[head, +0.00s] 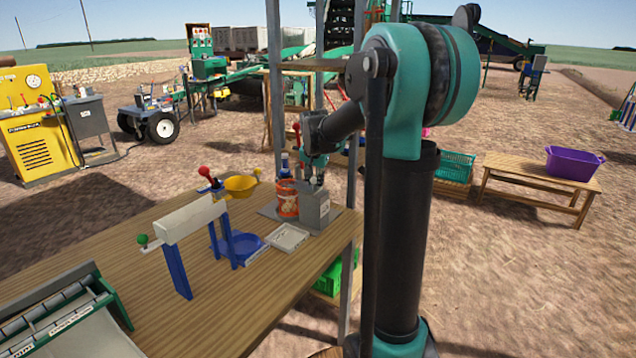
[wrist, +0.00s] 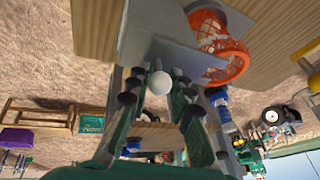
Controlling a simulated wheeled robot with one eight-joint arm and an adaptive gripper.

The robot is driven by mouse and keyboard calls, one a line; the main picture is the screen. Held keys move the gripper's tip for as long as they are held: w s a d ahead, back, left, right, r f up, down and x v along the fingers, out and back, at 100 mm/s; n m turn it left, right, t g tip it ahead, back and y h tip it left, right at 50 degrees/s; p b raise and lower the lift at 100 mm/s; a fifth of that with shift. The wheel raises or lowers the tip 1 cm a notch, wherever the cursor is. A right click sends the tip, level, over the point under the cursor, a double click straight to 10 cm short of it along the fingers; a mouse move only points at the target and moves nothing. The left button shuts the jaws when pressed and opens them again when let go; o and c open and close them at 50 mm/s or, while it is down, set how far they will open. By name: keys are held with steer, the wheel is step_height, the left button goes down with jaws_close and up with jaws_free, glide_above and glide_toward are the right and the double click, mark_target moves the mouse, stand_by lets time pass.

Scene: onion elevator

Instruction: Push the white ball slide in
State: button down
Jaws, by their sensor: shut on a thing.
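The white ball (wrist: 159,82) shows in the wrist view between the fingers of my gripper (wrist: 157,77), which is shut on it. It sits close to the grey box (wrist: 150,35). In the head view my gripper (head: 312,178) is at the top of the grey box (head: 322,212) on the wooden table. The ball cannot be made out there.
An orange container (head: 288,200) stands directly beside the grey box. A metal post (head: 352,230) rises near the table's right edge.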

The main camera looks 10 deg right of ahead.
steer(key=shift+w+a, duration=0.4)
steer(key=shift+a, duration=0.05)
steer(key=c, duration=1.3)
jaws_free()
steer(key=shift+r, duration=3)
steer(key=shift+s, duration=0.1)
